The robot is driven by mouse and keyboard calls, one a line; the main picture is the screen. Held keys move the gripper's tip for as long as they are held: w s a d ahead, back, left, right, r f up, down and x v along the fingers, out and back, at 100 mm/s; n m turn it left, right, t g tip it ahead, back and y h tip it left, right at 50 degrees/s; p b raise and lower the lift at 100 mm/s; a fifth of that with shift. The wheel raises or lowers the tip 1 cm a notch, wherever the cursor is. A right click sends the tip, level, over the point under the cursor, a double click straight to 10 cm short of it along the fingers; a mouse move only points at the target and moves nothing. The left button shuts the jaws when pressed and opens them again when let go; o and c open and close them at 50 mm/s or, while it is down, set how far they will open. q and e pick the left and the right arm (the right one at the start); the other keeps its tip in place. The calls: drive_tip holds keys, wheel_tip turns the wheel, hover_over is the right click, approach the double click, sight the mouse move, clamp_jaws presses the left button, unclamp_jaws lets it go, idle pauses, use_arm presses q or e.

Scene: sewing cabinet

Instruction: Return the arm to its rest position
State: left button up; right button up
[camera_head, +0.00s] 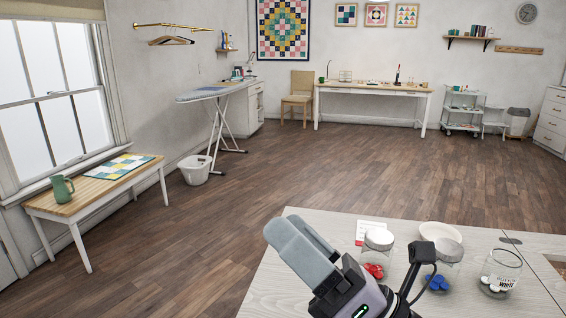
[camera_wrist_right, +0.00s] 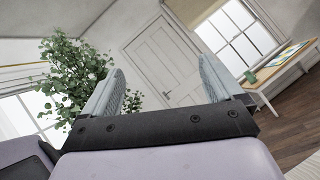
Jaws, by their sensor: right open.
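My right gripper (camera_head: 300,248) is raised over the near left part of the light wooden table (camera_head: 262,298) in the head view. Its two grey fingers point up and to the left. In the right wrist view my right gripper (camera_wrist_right: 160,85) shows its fingers spread apart with nothing between them. Behind them are a white door (camera_wrist_right: 165,60), a leafy plant (camera_wrist_right: 75,80) and a window. My left gripper is in neither view.
A jar with red buttons (camera_head: 374,270), one with blue buttons (camera_head: 437,283), a labelled jar with white buttons (camera_head: 502,268) and a white bowl (camera_head: 440,234) stand right of my gripper. A bench (camera_head: 92,205) with a green pitcher (camera_head: 61,189) is at the left. Open floor lies beyond the table.

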drive_tip(key=w+d+f+m+t+h, duration=0.35)
drive_tip(key=d+f+m+h, duration=1.2)
drive_tip(key=m, duration=1.05)
drive_tip(key=s+d+f+m+g+h, duration=0.25)
drive_tip(key=s+f+m+g, duration=0.4)
drive_tip(key=s+f, duration=0.35)
drive_tip(key=s+d+f+m+g+h, duration=0.2)
drive_tip(key=s+d+f+m+g, duration=0.25)
drive_tip(key=s+f+g, duration=0.45)
drive_tip(key=w+a+t+y+p, duration=0.2)
drive_tip(key=w+a+t+p, duration=0.1)
drive_tip(key=t+p, duration=0.5)
drive_tip(key=shift+w+a+f+t+p, duration=0.4)
drive_tip(key=shift+w+f+p, duration=0.1)
drive_tip(key=shift+w, duration=0.35)
drive_tip(key=shift+d+m, duration=0.1)
drive_tip(key=shift+m, duration=0.2)
